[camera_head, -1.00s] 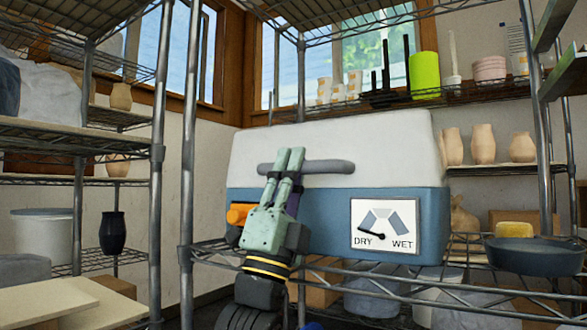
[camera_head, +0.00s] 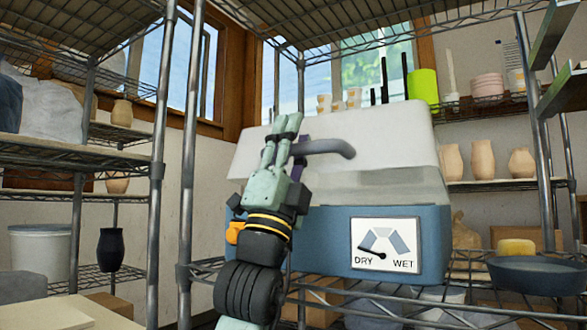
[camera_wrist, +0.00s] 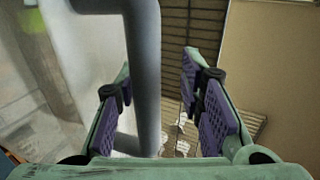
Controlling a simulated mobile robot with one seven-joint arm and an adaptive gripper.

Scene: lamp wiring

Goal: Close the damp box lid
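The damp box (camera_head: 320,230) is a blue tub on a wire shelf with a white lid (camera_head: 390,130). The lid is tilted open, its front edge raised above the tub, with a pale band showing between them. A grey bar handle (camera_head: 325,147) is on the lid's front. My gripper (camera_head: 284,128) is at the left end of this handle. In the wrist view, the handle (camera_wrist: 146,70) passes between the fingers of my gripper (camera_wrist: 156,66). The fingers stand apart, with a clear gap to the right finger. The dial (camera_head: 385,245) has its needle toward DRY.
Shelf posts (camera_head: 188,150) stand close at left, and wire shelving is overhead. Green and dark items stand behind the lid. A blue bowl (camera_head: 535,272) with a yellow sponge (camera_head: 517,247) is at right. Clay vases (camera_head: 483,160) stand on the right shelf.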

